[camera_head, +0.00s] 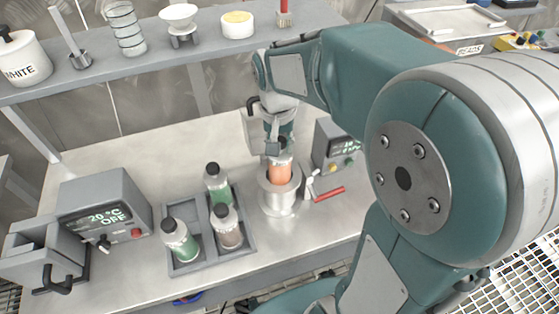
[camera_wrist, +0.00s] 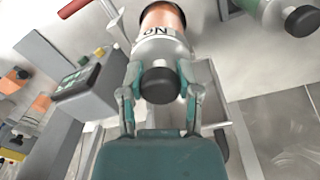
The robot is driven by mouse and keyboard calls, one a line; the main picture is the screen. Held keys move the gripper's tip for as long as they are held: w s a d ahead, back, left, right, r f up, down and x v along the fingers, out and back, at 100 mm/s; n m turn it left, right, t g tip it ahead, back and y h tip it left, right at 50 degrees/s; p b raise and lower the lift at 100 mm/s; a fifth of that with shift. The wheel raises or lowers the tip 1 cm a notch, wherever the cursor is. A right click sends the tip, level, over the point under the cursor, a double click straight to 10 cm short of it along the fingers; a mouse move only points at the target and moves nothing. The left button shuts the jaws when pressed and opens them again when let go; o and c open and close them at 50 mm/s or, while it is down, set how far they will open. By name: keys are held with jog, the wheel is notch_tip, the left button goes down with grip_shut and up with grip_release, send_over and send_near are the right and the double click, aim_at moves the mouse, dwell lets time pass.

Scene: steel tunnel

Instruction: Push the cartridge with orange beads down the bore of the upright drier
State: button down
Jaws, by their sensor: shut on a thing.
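The cartridge with orange beads (camera_head: 279,173) stands upright at the mouth of the silver upright drier (camera_head: 281,200), its orange part showing above the rim. Its lower end is hidden inside the drier, so I cannot tell how deep it sits. My gripper (camera_head: 279,150) is directly above the drier and shut on the cartridge's upper end. In the wrist view the fingers of my gripper (camera_wrist: 161,88) lie on both sides of the dark cap, with the cartridge's lettered collar (camera_wrist: 160,46) and orange body beyond.
A grey rack (camera_head: 248,242) with several capped bottles stands left of the drier. A red-handled valve (camera_head: 328,194) and a control box (camera_head: 337,150) are close on its right. A shelf (camera_head: 150,62) with labware runs behind. A heater box (camera_head: 100,212) stands further left.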

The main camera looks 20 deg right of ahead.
aim_at(280, 168)
jog(key=shift+f, duration=2.9)
jog(key=shift+c, duration=1.5)
grip_release()
jog(key=shift+f, duration=0.1)
